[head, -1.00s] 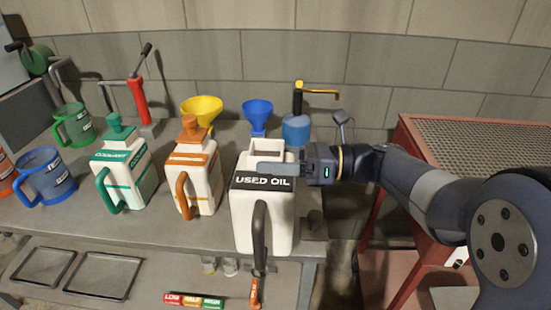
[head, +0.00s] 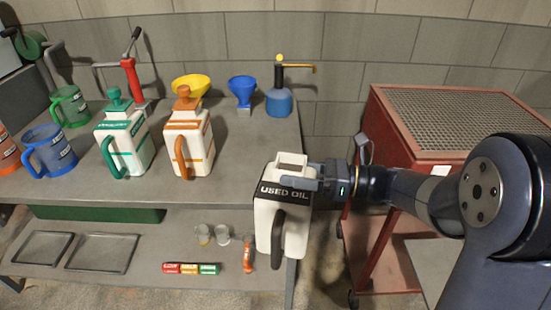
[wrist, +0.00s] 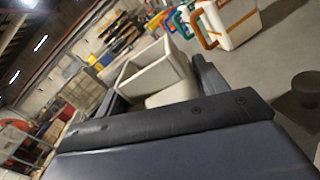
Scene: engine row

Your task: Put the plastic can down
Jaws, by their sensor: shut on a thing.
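The plastic can is a white jug (head: 283,222) with a black "USED OIL" band, a dark handle and an open square top. It is upright in the head view, in front of the bench's right end, and hides part of the bench edge. My gripper (head: 318,178) is shut on the can near its top, coming from the right. In the wrist view the can's white open top (wrist: 158,72) sits between the fingers. Its underside appears clear of any surface, though the floor contact cannot be judged exactly.
The grey bench (head: 235,150) has free room at its right. White jugs with green (head: 126,140) and orange (head: 188,138) trim stand on it, with funnels and a blue pump bottle (head: 279,100) behind. A lower shelf (head: 165,253) holds trays and small items. A red grated cart (head: 455,120) stands right.

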